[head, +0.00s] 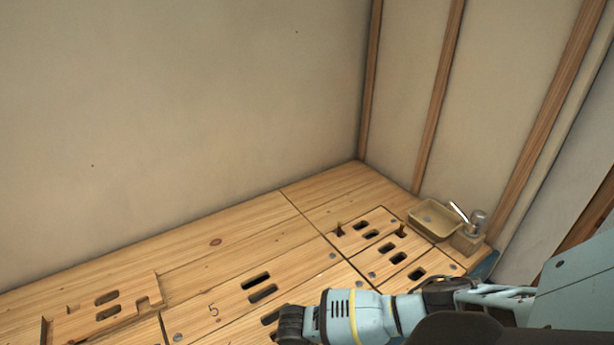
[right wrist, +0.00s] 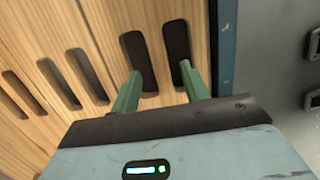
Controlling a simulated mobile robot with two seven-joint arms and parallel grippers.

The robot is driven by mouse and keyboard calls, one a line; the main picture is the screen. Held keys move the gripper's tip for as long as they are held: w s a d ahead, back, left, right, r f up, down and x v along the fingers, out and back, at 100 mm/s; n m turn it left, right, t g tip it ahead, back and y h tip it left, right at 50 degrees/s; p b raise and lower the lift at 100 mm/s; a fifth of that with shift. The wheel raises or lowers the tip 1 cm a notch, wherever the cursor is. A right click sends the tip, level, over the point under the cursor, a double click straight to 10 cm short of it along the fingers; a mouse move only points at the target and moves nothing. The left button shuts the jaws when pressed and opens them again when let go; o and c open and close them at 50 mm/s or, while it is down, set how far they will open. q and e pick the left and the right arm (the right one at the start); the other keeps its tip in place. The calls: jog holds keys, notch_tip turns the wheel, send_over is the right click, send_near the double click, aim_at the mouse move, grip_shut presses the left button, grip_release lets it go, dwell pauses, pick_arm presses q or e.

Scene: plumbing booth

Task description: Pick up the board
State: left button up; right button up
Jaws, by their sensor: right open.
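Several wooden boards with paired dark slots cover the floor; the frames do not show which one the task means. A slotted board (head: 350,246) lies at the back right near the tray, and a board marked 5 (head: 228,300) lies in the middle. In the right wrist view, my right gripper (right wrist: 160,72) is open, with its two green fingers apart over a slotted board (right wrist: 107,30). The fingertips are at or just above a pair of slots; whether they enter cannot be told. In the head view my right arm hides its fingers. My left gripper is not in view.
A tan tray (head: 435,219) and a small box (head: 467,240) with a metal-topped item stand at the right wall. A blue edge strip (right wrist: 224,45) runs beside the slots. Another slotted piece (head: 80,318) sits at the lower left. The back floor is clear.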

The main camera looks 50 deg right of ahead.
jog(key=f+b, duration=0.1)
jog(key=f, duration=0.2)
jog(key=shift+d, duration=0.2)
jog(key=shift+s, duration=0.1)
grip_shut()
jog(key=shift+r, duration=0.1)
